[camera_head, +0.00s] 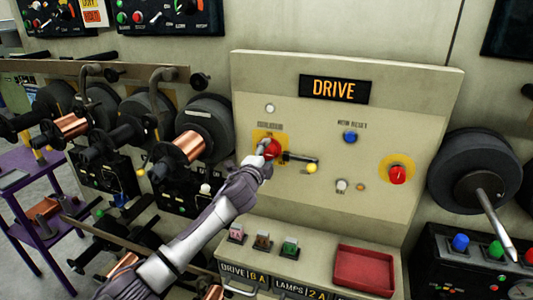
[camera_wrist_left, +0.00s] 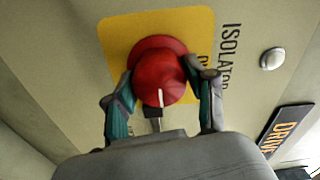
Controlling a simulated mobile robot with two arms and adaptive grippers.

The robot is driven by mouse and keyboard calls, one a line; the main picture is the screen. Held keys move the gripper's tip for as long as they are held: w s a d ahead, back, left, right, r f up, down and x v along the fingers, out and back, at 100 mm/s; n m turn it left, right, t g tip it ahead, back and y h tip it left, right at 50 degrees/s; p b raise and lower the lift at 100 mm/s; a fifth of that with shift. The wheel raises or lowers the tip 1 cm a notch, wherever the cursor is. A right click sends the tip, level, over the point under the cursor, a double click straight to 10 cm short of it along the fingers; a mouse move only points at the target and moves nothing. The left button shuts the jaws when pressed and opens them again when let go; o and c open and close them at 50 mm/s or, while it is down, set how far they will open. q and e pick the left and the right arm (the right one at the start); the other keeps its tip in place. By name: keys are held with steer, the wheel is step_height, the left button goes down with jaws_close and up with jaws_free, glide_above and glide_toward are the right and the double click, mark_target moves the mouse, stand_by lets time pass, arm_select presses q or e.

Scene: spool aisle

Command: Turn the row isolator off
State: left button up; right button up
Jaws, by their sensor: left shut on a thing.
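The row isolator is a red rotary knob (camera_head: 273,147) on a yellow plate, on the left part of the beige DRIVE panel (camera_head: 310,212). In the left wrist view the red knob (camera_wrist_left: 160,72) fills the space between my fingers, on its yellow plate (camera_wrist_left: 118,38) beside the word ISOLATOR. A white line on the knob points down toward my palm. My left gripper (camera_head: 266,150) is shut on the knob, with one finger on each side; it also shows in the left wrist view (camera_wrist_left: 162,95). My right gripper is not in view.
A black lever with a yellow ball end (camera_head: 312,168) sticks out just right of the knob. Another red knob (camera_head: 397,175) and a blue button (camera_head: 350,137) are further right. A red tray (camera_head: 364,270) sits below. Copper spools (camera_head: 190,147) stand at the left.

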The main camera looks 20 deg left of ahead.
arm_select(q)
steer(key=o, duration=1.2)
steer(key=shift+c, duration=0.2)
steer(key=s, duration=1.2)
steer(key=shift+a, duration=0.15)
steer(key=shift+f, duration=0.1)
